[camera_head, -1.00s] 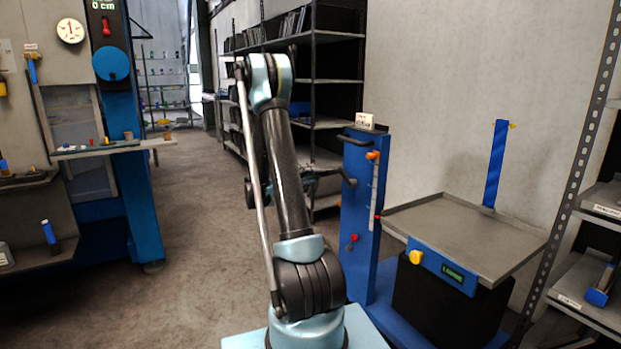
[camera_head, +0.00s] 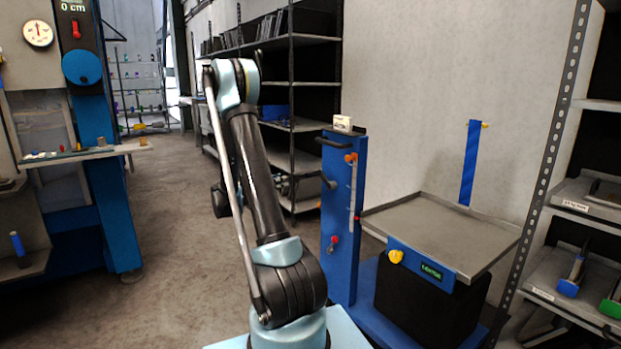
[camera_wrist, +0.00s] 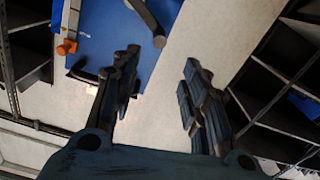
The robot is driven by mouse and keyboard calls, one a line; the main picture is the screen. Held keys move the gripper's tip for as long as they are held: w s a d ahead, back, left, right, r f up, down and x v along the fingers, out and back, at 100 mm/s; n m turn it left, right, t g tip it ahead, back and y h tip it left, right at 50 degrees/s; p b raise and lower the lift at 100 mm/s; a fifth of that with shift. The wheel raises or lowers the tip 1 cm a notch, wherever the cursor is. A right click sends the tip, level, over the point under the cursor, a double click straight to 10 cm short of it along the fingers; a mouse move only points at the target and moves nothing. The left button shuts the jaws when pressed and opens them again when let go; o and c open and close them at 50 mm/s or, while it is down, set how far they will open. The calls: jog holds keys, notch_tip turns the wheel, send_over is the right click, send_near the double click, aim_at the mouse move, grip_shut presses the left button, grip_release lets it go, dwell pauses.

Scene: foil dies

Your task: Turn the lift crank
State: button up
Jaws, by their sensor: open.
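The lift has a blue column (camera_head: 341,215) in the head view, right of my arm. A grey crank knob (camera_head: 329,183) sticks out from the column's left side. In the wrist view the grey crank arm (camera_wrist: 146,16) runs down to a rounded dark end in front of the blue column (camera_wrist: 105,35). My gripper (camera_wrist: 160,82) is open, its two dark fingers spread and nothing between them. The crank's end lies just beyond the fingertips, apart from them. In the head view my gripper is mostly hidden behind my arm or hard to make out.
An orange knob (camera_head: 351,158), a red knob (camera_head: 334,240) and a black handle (camera_head: 331,143) sit on the column. The lift's grey platform (camera_head: 430,215) is to its right. Dark shelves (camera_head: 292,85) stand behind. Floor (camera_head: 180,210) at left is clear.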

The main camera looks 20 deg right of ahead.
aim_at(312, 174)
jog(key=shift+m, duration=0.6)
jog(key=w+d, duration=0.1)
jog(key=d, duration=0.4)
jog(key=w+d, duration=0.1)
jog(key=d, duration=0.5)
jog(key=w+d, duration=0.1)
jog(key=d, duration=0.4)
jog(key=shift+d, duration=0.4)
jog(key=shift+c, duration=0.2)
grip_shut()
